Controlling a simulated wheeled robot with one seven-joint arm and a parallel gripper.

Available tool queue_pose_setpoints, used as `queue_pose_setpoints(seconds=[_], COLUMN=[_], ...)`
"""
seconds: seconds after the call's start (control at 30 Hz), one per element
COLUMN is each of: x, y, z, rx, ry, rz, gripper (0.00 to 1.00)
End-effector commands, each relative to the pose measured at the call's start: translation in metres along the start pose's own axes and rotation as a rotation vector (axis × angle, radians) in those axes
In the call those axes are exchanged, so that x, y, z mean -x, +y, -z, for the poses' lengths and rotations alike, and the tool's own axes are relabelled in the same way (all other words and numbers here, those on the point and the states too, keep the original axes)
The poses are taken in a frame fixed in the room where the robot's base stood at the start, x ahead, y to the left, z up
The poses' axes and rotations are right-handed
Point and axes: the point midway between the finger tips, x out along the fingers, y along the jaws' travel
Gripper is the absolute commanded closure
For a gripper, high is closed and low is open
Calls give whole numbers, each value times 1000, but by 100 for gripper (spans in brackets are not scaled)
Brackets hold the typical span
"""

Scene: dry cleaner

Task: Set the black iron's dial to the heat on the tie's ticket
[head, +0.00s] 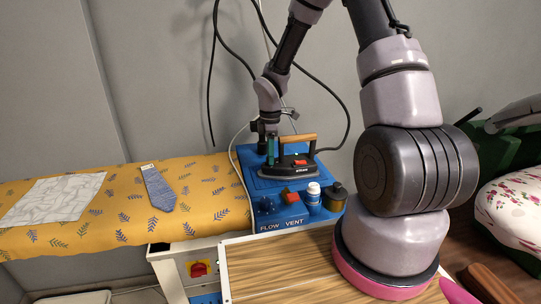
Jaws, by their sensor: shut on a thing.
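The black iron (293,171) stands on a blue board, with a wooden handle and a red part on its side. My gripper (270,163) points down at the left part of the iron, its teal fingers shut at the dial. The dial itself is hidden by the fingers, so its setting cannot be read. The blue-grey patterned tie (158,190) lies on the yellow cloth to the left. A small white ticket (147,169) is at its upper end; its marks are too small to read.
A white bottle (313,195), a dark olive container (336,196) and a red-topped switch (289,197) are in front of the iron on the blue board (262,184). A pale marbled cloth (55,198) lies at left. Cables hang behind the iron.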

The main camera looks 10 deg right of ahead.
Motion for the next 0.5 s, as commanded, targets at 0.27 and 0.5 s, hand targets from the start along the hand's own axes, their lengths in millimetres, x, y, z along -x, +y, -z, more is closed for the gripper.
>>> queue_pose_setpoints(seconds=[0.27,0.5], x=[0,0], y=[0,0], z=[0,0], rx=[-68,-75], ry=[4,4], rz=[0,-1], gripper=[100,100])
